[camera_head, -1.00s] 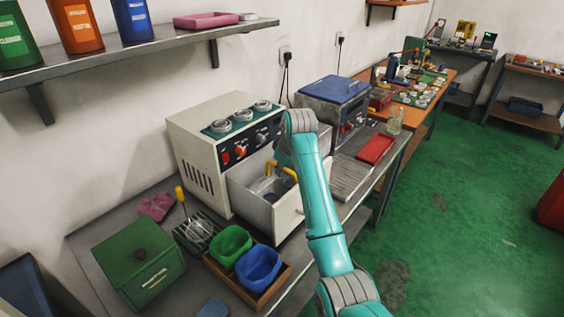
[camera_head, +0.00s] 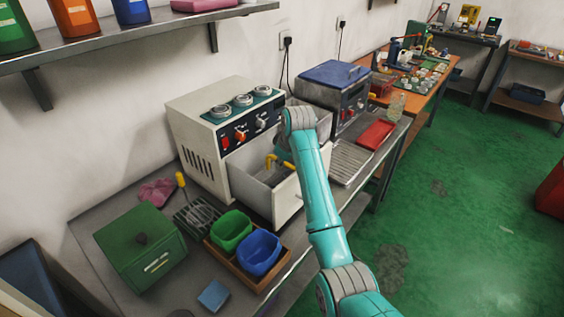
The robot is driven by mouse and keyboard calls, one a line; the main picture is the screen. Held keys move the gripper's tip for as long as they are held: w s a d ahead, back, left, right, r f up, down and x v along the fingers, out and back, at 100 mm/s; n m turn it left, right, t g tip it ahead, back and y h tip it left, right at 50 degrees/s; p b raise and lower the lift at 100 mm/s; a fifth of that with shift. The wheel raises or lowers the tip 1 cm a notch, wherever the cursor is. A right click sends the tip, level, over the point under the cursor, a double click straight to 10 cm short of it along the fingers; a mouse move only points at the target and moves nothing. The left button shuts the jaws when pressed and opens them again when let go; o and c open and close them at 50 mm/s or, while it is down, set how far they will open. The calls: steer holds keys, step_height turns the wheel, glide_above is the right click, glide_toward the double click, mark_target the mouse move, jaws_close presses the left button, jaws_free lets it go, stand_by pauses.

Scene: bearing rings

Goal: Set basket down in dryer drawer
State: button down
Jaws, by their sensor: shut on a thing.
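The dryer is a cream box (camera_head: 205,150) on the grey bench, with a dark control panel on its front. Its drawer (camera_head: 288,203) is pulled out and open at the top. The basket's yellow handle (camera_head: 271,160) shows inside the drawer, near the back. The basket's body is mostly hidden by the drawer walls, so I cannot tell whether it touches the floor. My gripper (camera_head: 284,160) reaches down into the drawer at the handle, shut on the basket. My wrist and arm cover most of the jaws.
A wooden tray (camera_head: 236,270) with a green bin (camera_head: 231,229) and a blue bin (camera_head: 259,252) stands in front. A green box (camera_head: 140,247) is at left. A blue-lidded machine (camera_head: 335,90) and red tray (camera_head: 376,134) are right.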

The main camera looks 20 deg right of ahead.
stand_by(0.4)
steer(key=c, duration=1.1)
jaws_free()
steer(key=shift+s, duration=0.1)
steer(key=shift+f, duration=0.1)
step_height(320, 180, up, 11)
